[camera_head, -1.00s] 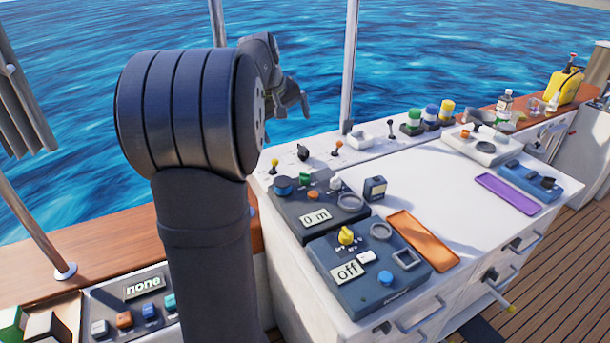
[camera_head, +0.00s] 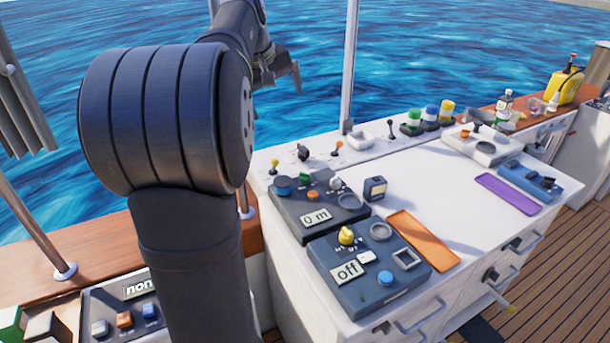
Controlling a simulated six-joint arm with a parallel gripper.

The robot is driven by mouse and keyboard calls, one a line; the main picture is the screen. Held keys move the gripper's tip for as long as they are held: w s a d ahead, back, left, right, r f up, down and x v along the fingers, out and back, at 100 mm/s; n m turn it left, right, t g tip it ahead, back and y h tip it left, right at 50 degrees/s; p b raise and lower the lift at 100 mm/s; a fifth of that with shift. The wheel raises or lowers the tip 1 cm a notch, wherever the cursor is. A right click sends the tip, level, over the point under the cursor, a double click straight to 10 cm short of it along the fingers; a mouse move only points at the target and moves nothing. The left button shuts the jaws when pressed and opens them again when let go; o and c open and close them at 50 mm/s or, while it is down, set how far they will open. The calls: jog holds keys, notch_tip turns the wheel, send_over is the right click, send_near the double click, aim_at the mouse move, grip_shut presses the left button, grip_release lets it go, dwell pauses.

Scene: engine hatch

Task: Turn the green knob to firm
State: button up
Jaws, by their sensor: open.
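A small green knob (camera_head: 305,177) sits on the dark control box (camera_head: 326,232) with the "0 m" display, between a blue knob (camera_head: 283,186) and an orange button (camera_head: 313,195). Its pointer and any "firm" mark are too small to read. My gripper (camera_head: 284,78) is open and empty. It shows in front of the sea at the upper middle, high above the bench and apart from the knob. Part of it is hidden behind my arm.
A second dark box (camera_head: 335,290) with a yellow knob (camera_head: 346,236) and an "off" display stands in front. An orange tray (camera_head: 423,240), a purple tray (camera_head: 506,194) and small levers (camera_head: 303,152) are nearby.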

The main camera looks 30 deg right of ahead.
jog(key=shift+s+a+r, duration=0.15)
jog(key=shift+a+r, duration=0.05)
jog(key=shift+r, duration=0.4)
